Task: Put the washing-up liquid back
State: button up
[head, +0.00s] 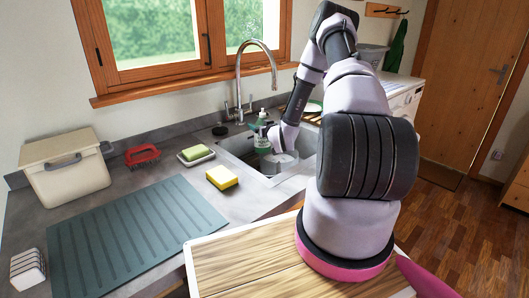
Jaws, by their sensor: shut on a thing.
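The washing-up liquid (262,145) is a green bottle with a pale top, seen in the head view over the back left part of the sink (234,158). It looks upright. My gripper (268,132) reaches down to it from the right and is shut on it. The fingers are small here and partly hidden by the hand. I cannot tell whether the bottle's base touches anything.
The tap (240,85) arches behind the bottle. A ribbed mat (130,235) lies bare in front. A grey round shape (278,162) is in the sink.

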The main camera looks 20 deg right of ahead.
jog(key=shift+r, duration=0.15)
jog(key=a+r, duration=0.1)
jog(key=s+a+r, duration=0.1)
jog(key=r, duration=0.1)
jog(key=s+a+r, duration=0.1)
jog(key=r, duration=0.1)
jog(key=shift+s+a, duration=0.15)
jog(key=shift+a, duration=0.1)
jog(key=s+a, duration=0.3)
jog(key=a, duration=0.2)
jog(key=w+a+r+n+g+y, duration=0.35)
jog(key=w+a+n+y, duration=0.25)
jog(key=w+a+y, duration=0.4)
jog(key=shift+t+h, duration=0.35)
jog(key=shift+h, duration=0.35)
jog(key=w+a, duration=0.1)
jog(key=a, duration=0.5)
jog(key=w+a, duration=0.1)
jog(key=a, duration=0.5)
jog(key=w+a, duration=0.2)
jog(key=a, duration=0.4)
jog(key=shift+r, duration=0.2)
jog(key=shift+d+f, duration=0.15)
jog(key=shift+f, duration=1.4)
